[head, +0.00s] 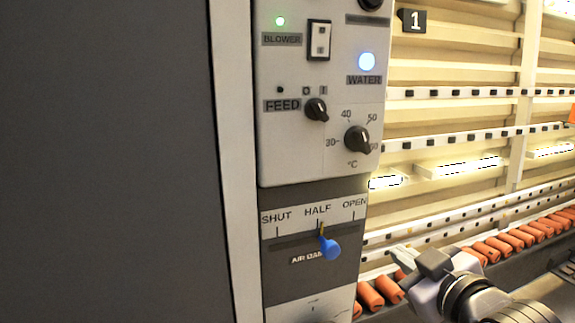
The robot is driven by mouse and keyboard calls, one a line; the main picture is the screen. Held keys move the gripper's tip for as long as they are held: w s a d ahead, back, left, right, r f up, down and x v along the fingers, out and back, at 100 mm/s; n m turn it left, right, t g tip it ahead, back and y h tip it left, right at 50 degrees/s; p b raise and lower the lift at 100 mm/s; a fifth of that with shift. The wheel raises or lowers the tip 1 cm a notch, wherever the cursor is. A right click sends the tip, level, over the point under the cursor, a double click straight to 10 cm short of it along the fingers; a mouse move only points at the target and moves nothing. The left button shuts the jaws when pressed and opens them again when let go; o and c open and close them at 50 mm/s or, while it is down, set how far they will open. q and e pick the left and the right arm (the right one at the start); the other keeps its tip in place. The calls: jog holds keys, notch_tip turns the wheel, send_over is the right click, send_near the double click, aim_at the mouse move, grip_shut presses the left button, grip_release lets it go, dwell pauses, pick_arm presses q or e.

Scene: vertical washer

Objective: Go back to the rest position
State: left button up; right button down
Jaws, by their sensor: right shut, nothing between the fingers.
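My right gripper (405,262) is low in the head view, right of the control panel (285,150). Its fingers are shut with nothing between them, and it is apart from the blue damper lever (330,248). The lever's stem stands near HALF on the SHUT, HALF, OPEN scale. Above it are the black temperature knob (357,139) and the black FEED knob (316,108). The white BLOWER rocker switch (319,40) is near the top. The green BLOWER light (280,21) and the blue WATER light (367,61) are lit; the small FEED light (280,89) is dark. My left gripper is out of view.
A large dark panel (105,160) fills the left side. Behind my right gripper is a row of orange rollers (512,241). Slatted, lit walls (450,70) with a black "1" sign (412,21) stand at the right. Open space lies between the panel and the right wall.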

jog(key=s+d+f+m+g+h, duration=0.25)
jog(key=s+f+g, duration=0.35)
jog(key=s+f, duration=0.75)
jog(key=s+d+f+m+g+h, duration=0.1)
jog(key=s+d+f+m+g, duration=0.3)
jog(key=s+f, duration=0.95)
jog(key=w+a+f+t+y, duration=0.1)
jog(key=w+a+f+t, duration=0.1)
jog(key=w+f, duration=0.1)
jog(key=w+a+f+n+t+y, duration=0.1)
jog(key=w+a+f+t, duration=0.1)
jog(key=f, duration=0.4)
jog(key=shift+w+a+t, duration=0.25)
jog(key=shift+w+t, duration=0.55)
jog(key=shift+w, duration=0.45)
jog(key=shift+w+y, duration=0.1)
jog(key=shift+y, duration=0.15)
